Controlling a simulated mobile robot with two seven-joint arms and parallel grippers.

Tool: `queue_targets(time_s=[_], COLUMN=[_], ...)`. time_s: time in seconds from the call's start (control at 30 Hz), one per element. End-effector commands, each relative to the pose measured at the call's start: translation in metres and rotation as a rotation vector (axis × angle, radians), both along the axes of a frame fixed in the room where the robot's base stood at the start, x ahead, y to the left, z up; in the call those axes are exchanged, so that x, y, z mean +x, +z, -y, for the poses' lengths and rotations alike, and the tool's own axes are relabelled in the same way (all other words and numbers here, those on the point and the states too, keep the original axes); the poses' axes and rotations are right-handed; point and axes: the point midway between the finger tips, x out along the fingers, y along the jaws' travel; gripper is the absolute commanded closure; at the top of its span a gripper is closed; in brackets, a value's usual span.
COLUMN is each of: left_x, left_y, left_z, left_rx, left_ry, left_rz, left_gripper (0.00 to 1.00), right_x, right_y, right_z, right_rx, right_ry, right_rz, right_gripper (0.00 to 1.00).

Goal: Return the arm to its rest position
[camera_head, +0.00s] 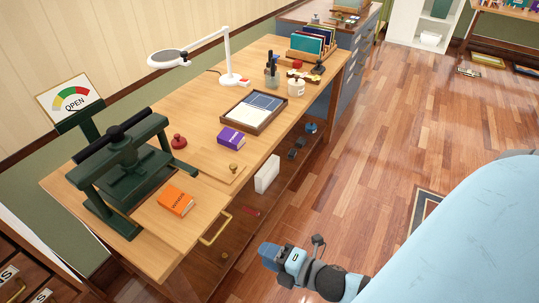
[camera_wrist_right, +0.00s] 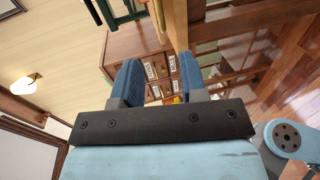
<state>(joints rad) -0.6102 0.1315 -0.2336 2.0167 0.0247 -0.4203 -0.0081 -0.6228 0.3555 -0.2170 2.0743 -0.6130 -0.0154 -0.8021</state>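My right gripper (camera_head: 268,251) hangs over the wooden floor in front of the workbench (camera_head: 190,235), at the lower middle of the head view. In the right wrist view my right gripper (camera_wrist_right: 157,72) has its two blue fingers apart, with nothing held between them. A wooden drawer cabinet with white labels (camera_wrist_right: 135,45) shows beyond the gap. My left gripper is in neither view.
The bench holds a green press (camera_head: 125,165), an orange book (camera_head: 175,201), a purple book (camera_head: 231,138), a tray (camera_head: 254,110) and a white lamp (camera_head: 226,60). A brass handle (camera_head: 216,229) sticks out at its front. Open floor (camera_head: 400,115) lies to the right.

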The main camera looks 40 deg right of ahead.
Motion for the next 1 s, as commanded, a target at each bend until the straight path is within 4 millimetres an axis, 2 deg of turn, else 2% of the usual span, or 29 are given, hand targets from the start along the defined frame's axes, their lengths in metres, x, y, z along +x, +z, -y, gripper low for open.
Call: queue_targets(time_s=[0.4,0.5,0.57,0.7,0.8,0.9,1.0], left_x=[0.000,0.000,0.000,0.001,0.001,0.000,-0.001], left_y=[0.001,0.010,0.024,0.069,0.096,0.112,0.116], left_z=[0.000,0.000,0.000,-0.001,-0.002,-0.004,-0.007], left_rx=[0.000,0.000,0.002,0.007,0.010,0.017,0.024], left_ry=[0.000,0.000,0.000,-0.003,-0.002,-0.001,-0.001], left_rz=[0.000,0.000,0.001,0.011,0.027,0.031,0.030], left_gripper=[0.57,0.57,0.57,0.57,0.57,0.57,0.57], right_x=[0.000,0.000,0.000,-0.004,-0.010,-0.017,-0.021], right_y=[0.000,0.007,0.015,0.032,0.038,0.040,0.038], right_z=[0.000,0.000,-0.001,-0.008,-0.018,-0.031,-0.039], right_rx=[0.001,0.059,0.163,0.571,0.875,1.115,1.260], right_ry=[0.000,-0.030,-0.081,-0.281,-0.432,-0.554,-0.631], right_rz=[0.000,-0.035,-0.094,-0.326,-0.496,-0.630,-0.714], right_gripper=[0.61,0.61,0.61,0.61,0.61,0.61,0.61])
